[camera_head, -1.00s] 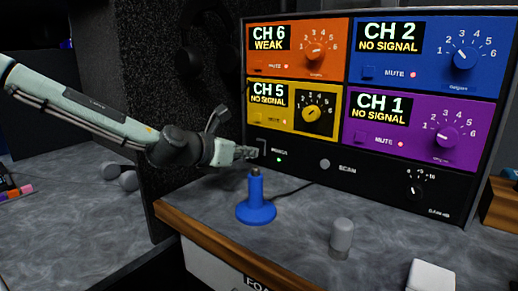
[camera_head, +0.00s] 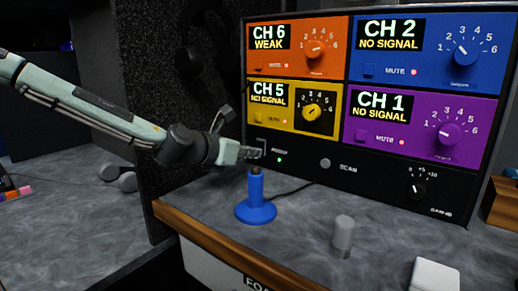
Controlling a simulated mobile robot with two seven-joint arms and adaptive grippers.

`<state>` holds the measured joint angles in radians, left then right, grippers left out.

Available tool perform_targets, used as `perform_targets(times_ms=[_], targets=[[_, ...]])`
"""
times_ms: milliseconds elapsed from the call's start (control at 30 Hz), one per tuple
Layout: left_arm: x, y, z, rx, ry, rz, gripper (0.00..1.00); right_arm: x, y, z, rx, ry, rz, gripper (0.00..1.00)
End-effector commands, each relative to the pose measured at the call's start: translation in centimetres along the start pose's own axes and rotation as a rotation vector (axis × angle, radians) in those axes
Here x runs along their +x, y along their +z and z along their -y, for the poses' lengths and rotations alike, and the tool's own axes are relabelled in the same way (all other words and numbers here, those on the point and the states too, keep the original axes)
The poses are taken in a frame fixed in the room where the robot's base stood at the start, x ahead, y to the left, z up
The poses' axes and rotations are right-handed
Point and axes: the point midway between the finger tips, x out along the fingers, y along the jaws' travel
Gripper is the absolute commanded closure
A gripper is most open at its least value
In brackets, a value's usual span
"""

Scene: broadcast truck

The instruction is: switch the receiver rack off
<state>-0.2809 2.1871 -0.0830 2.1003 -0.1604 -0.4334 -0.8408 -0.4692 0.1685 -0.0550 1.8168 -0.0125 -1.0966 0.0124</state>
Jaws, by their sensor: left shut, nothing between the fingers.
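The receiver rack (camera_head: 400,185) stands at the back right of the counter. Its four coloured panels are lit: CH 6 reads WEAK, and CH 5, CH 2 and CH 1 read NO SIGNAL. A green light (camera_head: 279,160) glows on its black lower strip, beside a small power switch (camera_head: 261,146) at the strip's left end. My left gripper (camera_head: 257,154) is shut and empty, its tips at or just in front of that switch. I cannot tell whether they touch it. My right gripper is not in view.
A blue stand (camera_head: 256,207) with a round base is just below my left gripper, with a cable behind it. A grey cylinder (camera_head: 343,234) and a white block (camera_head: 435,275) are on the counter (camera_head: 300,225) to the right. A dark speckled panel (camera_head: 150,70) rises behind my left arm.

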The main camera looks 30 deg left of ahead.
Motion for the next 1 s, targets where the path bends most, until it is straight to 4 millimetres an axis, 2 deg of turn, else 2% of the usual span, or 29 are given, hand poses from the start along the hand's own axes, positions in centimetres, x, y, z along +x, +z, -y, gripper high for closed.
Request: perform_targets(times_ms=[167, 1000], targets=[[-0.1, 0.2, 0.0, 0.000, 0.000, 0.001, 1.00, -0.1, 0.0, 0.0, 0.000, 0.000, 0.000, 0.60], [-6.6, 0.3, 0.0, -0.001, 0.000, 0.001, 1.00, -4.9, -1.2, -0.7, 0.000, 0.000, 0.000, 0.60]])
